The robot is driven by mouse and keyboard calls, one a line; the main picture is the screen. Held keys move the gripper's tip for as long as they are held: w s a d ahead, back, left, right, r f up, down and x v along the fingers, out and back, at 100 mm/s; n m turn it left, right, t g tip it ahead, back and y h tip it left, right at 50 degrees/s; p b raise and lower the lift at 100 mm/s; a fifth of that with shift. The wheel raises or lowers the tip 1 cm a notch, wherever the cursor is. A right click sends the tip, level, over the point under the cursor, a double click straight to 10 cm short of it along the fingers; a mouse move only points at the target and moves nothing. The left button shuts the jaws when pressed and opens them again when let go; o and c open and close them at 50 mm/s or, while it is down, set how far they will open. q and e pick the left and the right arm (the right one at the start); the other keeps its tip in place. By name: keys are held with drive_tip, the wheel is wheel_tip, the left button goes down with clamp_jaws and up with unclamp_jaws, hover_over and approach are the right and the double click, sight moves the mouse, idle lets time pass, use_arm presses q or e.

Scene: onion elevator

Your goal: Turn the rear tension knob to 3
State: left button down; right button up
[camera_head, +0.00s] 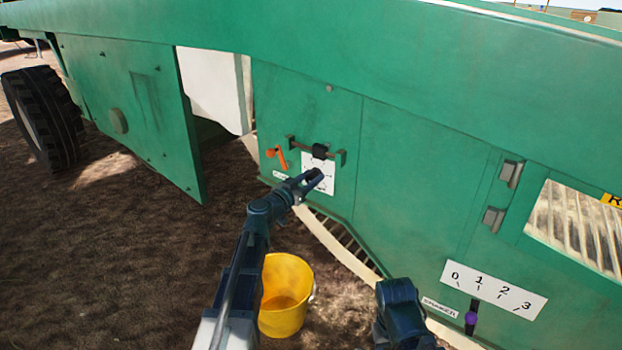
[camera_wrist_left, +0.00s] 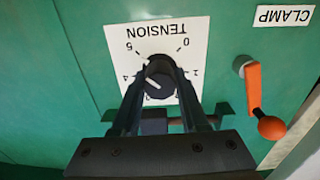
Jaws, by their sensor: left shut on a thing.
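The tension knob (camera_wrist_left: 158,84) is black and round, on a white dial plate (camera_wrist_left: 142,30) marked TENSION, upside down in the left wrist view. My left gripper (camera_wrist_left: 160,74) is shut on the knob, one finger on each side. A white mark on the knob faces the lower left there, on the side of the 3 and 4; the exact reading is unclear. In the head view the dial plate (camera_head: 326,186) is on the green panel, and my left gripper (camera_head: 315,176) covers the knob. A dark part of my right arm shows at the bottom, without visible fingers.
An orange crank (camera_wrist_left: 256,98) by a CLAMP label (camera_wrist_left: 284,15) sits beside the dial. A dark bar with a black block (camera_head: 320,151) is above the plate. A yellow bucket (camera_head: 284,312) stands below. A 0-to-3 scale (camera_head: 500,290) with a purple-knobbed lever (camera_head: 471,317) is at right.

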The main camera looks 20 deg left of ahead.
use_arm(q)
drive_tip(key=n, duration=0.5)
drive_tip(key=shift+n, duration=0.3)
drive_tip(key=n, duration=0.5)
drive_tip(key=shift+a+n, duration=0.15)
drive_tip(key=shift+n, duration=0.15)
drive_tip(key=n, duration=0.5)
drive_tip(key=shift+f, duration=0.15)
drive_tip(key=shift+n, duration=2.4)
drive_tip(key=shift+c, duration=2.1)
unclamp_jaws()
drive_tip(key=shift+f, duration=0.1)
